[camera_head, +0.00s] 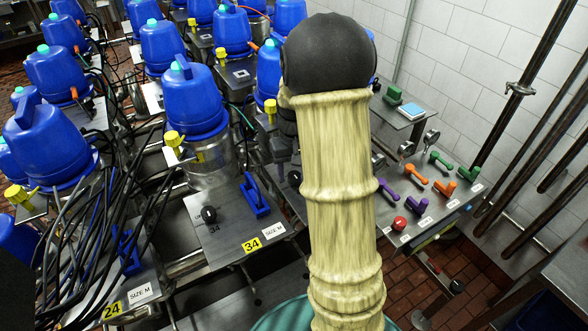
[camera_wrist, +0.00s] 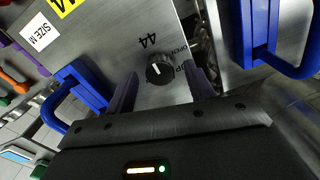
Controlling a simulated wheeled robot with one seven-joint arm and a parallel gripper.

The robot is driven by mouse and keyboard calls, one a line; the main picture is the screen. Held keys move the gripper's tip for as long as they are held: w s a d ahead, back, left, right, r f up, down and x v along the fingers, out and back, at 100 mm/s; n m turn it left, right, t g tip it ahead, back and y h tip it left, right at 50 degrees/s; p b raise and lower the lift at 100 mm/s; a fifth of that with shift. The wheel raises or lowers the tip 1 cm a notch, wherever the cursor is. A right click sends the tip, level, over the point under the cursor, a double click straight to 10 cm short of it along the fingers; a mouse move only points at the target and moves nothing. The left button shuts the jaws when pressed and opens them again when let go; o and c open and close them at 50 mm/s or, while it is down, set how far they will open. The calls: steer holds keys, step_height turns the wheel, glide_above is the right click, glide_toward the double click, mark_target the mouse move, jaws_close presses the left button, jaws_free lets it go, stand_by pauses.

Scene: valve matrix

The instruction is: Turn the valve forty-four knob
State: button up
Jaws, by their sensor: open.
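The valve forty-four knob (camera_wrist: 159,71) is a round black dial with a white pointer line. It sits on a grey metal panel (camera_wrist: 110,45) beside a printed "44" and the word "OPEN". My gripper (camera_wrist: 161,77) is open in the wrist view, one dark finger on each side of the knob. The fingers look apart from the knob; how far above the panel they are is hard to tell. In the head view my arm hides the forty-four knob.
Blue handles flank the panel on the left (camera_wrist: 75,97) and right (camera_wrist: 262,35). The valve thirty-four knob (camera_head: 208,214) sits on a neighbouring panel. Black cables (camera_head: 85,215) crowd the left. Blue containers (camera_head: 192,98) stand behind. A side table holds coloured handles (camera_head: 417,174).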

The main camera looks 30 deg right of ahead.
steer(key=shift+f, duration=0.55)
steer(key=shift+c, duration=0.4)
steer(key=c, duration=0.9)
